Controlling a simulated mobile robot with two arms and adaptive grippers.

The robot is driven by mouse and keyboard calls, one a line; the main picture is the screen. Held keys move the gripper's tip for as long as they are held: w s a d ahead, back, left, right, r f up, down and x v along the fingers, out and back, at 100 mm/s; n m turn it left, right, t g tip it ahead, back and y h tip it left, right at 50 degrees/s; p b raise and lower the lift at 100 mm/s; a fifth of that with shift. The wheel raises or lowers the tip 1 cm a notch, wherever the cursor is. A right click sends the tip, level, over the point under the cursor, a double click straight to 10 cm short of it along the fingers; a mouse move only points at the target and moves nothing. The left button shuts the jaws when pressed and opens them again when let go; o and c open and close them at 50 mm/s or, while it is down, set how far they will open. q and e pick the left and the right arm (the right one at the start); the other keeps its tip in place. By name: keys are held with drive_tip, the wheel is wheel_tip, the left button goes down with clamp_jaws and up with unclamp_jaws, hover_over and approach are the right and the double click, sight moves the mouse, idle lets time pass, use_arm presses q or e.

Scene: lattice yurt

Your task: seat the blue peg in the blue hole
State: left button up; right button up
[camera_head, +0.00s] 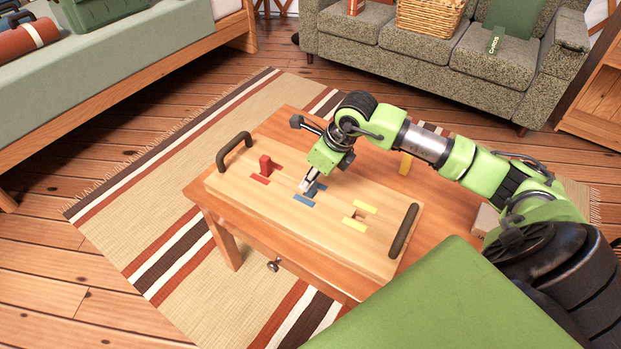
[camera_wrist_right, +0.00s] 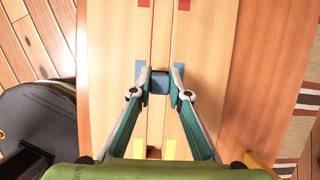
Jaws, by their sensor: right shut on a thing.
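My right gripper (camera_head: 309,188) is over the middle of the wooden board, low down between the blue marks (camera_head: 304,200). In the right wrist view its two fingers (camera_wrist_right: 160,76) are shut on the blue peg (camera_wrist_right: 159,86), which sits between the fingertips in line with blue patches on either side. The blue hole lies under the peg and fingers and is hidden, so I cannot tell how deep the peg is. My left gripper is not in view.
The board (camera_head: 240,190) has dark handles at both ends and lies on a wooden table (camera_head: 440,205). A red peg (camera_head: 265,163) stands at the red marks. The yellow marks (camera_head: 355,224) flank an empty hole. A yellow peg (camera_head: 405,163) stands on the table beyond the board.

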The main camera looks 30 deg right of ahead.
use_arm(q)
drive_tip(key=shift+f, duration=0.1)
use_arm(e)
drive_tip(key=shift+f, duration=0.2)
drive_tip(key=o, duration=0.9)
drive_tip(key=shift+r, duration=0.1)
drive_tip(key=shift+r, duration=0.25)
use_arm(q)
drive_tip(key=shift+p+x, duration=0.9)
use_arm(e)
drive_tip(key=v, duration=1.1)
drive_tip(key=shift+s+r, duration=0.25)
drive_tip(key=shift+r, duration=0.1)
